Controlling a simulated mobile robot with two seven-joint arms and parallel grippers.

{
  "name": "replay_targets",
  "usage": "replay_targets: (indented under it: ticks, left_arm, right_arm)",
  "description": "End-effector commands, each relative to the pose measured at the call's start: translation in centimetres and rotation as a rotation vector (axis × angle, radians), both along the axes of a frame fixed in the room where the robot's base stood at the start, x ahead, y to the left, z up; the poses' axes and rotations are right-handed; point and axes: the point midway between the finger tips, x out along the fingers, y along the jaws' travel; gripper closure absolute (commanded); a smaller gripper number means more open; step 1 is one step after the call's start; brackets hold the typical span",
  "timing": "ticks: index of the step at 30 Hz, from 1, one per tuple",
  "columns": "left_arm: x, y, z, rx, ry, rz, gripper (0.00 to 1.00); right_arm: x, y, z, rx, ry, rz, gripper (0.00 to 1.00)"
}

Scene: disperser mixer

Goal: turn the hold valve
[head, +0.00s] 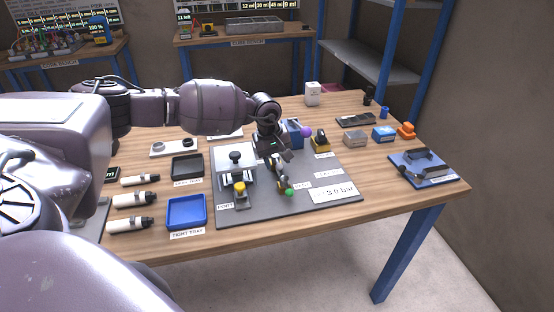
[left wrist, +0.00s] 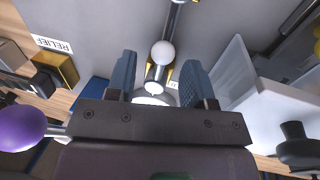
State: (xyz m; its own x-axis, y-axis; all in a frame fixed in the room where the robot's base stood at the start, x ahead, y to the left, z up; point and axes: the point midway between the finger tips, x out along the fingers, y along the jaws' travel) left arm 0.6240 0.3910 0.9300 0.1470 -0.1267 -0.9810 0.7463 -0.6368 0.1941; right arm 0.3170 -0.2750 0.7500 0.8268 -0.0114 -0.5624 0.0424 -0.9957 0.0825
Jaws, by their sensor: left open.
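My left gripper (head: 279,168) is over the grey panel (head: 335,208), pointing down. In the left wrist view its two blue fingers (left wrist: 159,75) stand apart, with a white ball-ended handle (left wrist: 163,52) on a metal and brass valve body (left wrist: 155,77) between and just beyond them. I cannot tell whether the fingers touch it. A label beside this valve is mostly hidden, so its name cannot be read. In the head view the gripper covers most of this valve. A green ball knob (head: 289,192) shows in front, near the VENT label. My right gripper is out of view.
A purple ball knob (head: 305,131) stands close behind the gripper. A yellow and black relief fitting (head: 320,140) is to its right. A black-knobbed clamp (head: 235,158) and yellow-topped port (head: 239,188) are to the left. The blue tray (head: 187,211) lies farther left. The panel's right front is flat, with a pressure label.

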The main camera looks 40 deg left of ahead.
Motion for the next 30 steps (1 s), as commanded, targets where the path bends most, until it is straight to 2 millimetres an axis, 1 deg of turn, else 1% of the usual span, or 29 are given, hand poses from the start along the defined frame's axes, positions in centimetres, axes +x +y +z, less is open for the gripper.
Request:
replay_targets:
  ticks: [3, 10, 18, 19, 20, 26, 30]
  left_arm:
    - [0.05, -0.02, -0.30, 0.001, -0.001, 0.000, 0.52]
    - [0.06, -0.02, -0.30, 0.001, -0.001, 0.000, 0.52]
    - [0.05, -0.03, -0.29, 0.001, -0.001, 0.001, 0.93]
    - [0.05, -0.03, -0.29, 0.001, -0.001, 0.001, 0.98]
    - [0.05, -0.03, -0.29, 0.001, -0.001, 0.001, 1.00]
    - [0.09, -0.06, -0.27, 0.001, -0.001, 0.015, 1.00]
    - [0.19, -0.19, -0.24, 0.000, -0.001, 0.057, 1.00]
  right_arm:
    - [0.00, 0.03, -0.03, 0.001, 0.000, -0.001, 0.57]
    - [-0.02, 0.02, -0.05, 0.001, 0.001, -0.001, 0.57]
    - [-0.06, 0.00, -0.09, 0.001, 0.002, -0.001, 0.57]
    - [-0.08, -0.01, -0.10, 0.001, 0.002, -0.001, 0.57]
    - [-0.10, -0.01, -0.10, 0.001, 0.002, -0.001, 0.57]
    - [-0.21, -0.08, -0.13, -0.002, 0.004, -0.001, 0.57]
    - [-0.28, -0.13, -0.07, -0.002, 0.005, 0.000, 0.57]
